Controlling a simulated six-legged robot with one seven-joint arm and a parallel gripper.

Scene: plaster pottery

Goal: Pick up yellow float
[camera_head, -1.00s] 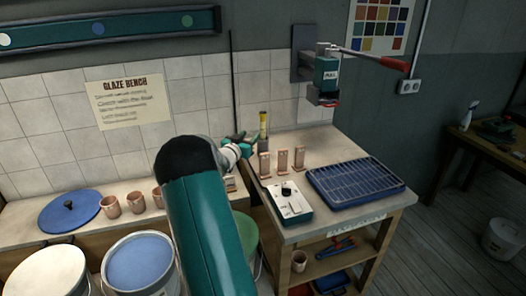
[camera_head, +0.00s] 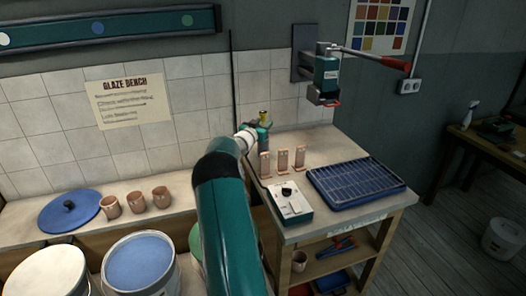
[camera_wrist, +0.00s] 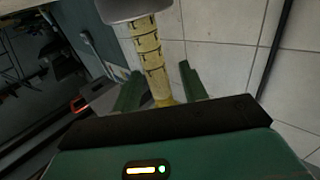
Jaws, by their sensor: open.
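The yellow float (camera_wrist: 148,55) is a yellow stick with dark marks along it and a wider grey part at one end. In the wrist view it stands between the two green fingers of my gripper (camera_wrist: 160,90), which are open on either side of it. I cannot tell whether either finger touches it. In the head view only the top of the float (camera_head: 264,115) shows above my gripper (camera_head: 262,133) at the back of the bench. My arm hides the rest.
Several clay test tiles (camera_head: 283,160) stand just right of my gripper. A small white-and-green device with a dial (camera_head: 291,207) and a blue tray with a rack (camera_head: 330,198) are nearer the front. A wall press with a red handle (camera_head: 327,75) hangs above. Clay cups (camera_head: 136,202) stand left.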

